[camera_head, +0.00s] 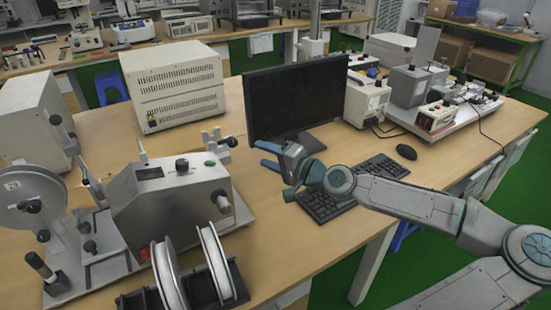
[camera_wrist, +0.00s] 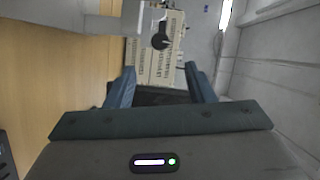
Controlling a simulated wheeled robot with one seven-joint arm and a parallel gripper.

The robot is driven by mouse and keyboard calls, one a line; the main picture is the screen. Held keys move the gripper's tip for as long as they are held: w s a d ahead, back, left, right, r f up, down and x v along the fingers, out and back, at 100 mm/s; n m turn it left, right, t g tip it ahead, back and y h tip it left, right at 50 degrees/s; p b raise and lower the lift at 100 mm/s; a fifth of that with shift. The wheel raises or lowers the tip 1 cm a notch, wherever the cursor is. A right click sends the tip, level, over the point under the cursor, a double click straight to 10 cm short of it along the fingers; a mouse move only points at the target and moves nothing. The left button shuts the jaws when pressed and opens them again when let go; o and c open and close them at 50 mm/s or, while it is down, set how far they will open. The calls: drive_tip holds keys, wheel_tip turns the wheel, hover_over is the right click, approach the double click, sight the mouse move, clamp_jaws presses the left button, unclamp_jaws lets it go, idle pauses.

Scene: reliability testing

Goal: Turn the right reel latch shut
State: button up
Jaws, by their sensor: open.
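The grey winding machine (camera_head: 170,205) stands on the left part of the wooden table. At its far right side, a grey bracket (camera_head: 212,138) carries a small black knob (camera_head: 231,142), which looks like the right reel latch. In the wrist view a black knob (camera_wrist: 160,41) with a pale pointer sits ahead, roughly between and beyond the fingertips, probably the same one. Whether it is turned open or shut I cannot tell. My gripper (camera_head: 260,156) is open and empty, right of the knob and apart from it. Both blue fingers show in the wrist view (camera_wrist: 162,78).
A monitor (camera_head: 297,100) stands behind my gripper, with a keyboard (camera_head: 330,200) under my arm and a mouse (camera_head: 406,152) to the right. Two white reels (camera_head: 215,260) stand in a black rack in front.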

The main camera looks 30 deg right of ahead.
drive_tip(key=shift+v, duration=1.25)
